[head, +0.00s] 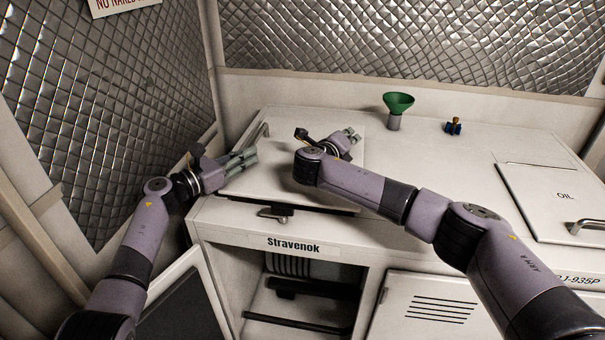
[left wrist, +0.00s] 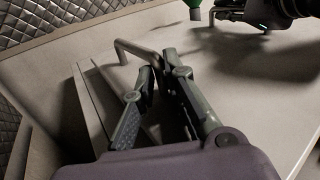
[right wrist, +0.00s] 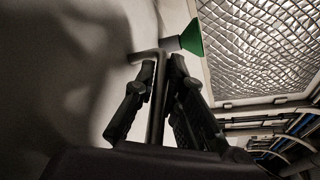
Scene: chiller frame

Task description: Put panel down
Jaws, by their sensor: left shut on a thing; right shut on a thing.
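The panel (head: 268,184) is a flat pale cover at the left end of the white cabinet top, with a dark gap under its front edge. My left gripper (head: 248,157) is at its left side, shut on a bent bar handle (left wrist: 136,48) of the panel. My right gripper (head: 350,136) is over its right part. In the right wrist view, my right gripper (right wrist: 162,65) is shut on another bar handle (right wrist: 155,105). My right forearm hides part of the panel. I cannot tell whether the panel fully rests on the cabinet.
A green funnel (head: 398,102) and a small blue fitting (head: 453,128) stand on the cabinet top (head: 440,165). An OIL hatch (head: 560,195) is at right. Below, the Stravenok compartment (head: 300,290) is open, its door (head: 185,310) swung left. Quilted metal walls close off the back and left.

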